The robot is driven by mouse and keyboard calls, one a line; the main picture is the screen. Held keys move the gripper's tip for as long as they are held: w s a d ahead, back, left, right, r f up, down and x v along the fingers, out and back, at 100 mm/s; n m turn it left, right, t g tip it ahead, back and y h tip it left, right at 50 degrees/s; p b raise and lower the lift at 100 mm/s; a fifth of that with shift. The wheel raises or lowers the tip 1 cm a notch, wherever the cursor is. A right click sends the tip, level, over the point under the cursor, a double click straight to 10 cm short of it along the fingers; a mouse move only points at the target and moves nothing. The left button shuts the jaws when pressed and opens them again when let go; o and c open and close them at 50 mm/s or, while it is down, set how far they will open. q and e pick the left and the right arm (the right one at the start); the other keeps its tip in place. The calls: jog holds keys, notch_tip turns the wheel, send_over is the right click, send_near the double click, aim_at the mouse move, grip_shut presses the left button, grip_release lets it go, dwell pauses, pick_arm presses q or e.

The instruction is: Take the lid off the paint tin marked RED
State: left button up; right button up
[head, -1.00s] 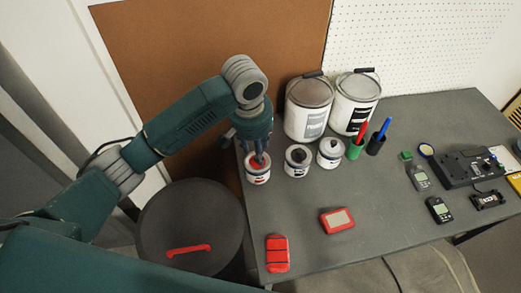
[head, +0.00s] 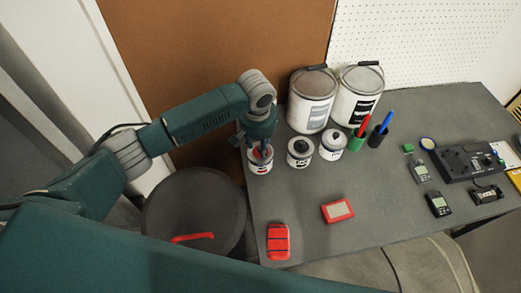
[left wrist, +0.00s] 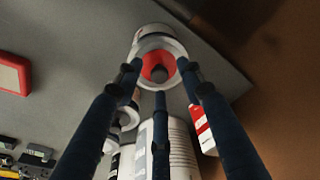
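The tin with the red lid (head: 260,164) stands upright at the left end of the grey table, and its label is too small to read. My left gripper (head: 261,148) points down right over this tin. Two similar small tins, one with a dark-centred lid (head: 299,152) and one with a grey lid (head: 332,145), stand to the right. My right gripper is out of view.
Two large paint cans (head: 311,103) (head: 359,97) stand behind the small tins. Green and black pen holders (head: 357,143) (head: 377,138) are to the right. Red cases (head: 278,243) (head: 337,211) lie near the front. The table's left edge is close beside the tin.

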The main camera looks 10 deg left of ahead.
pick_arm(q)
jog(key=shift+f, duration=0.25)
grip_shut()
jog(key=shift+r, duration=0.15)
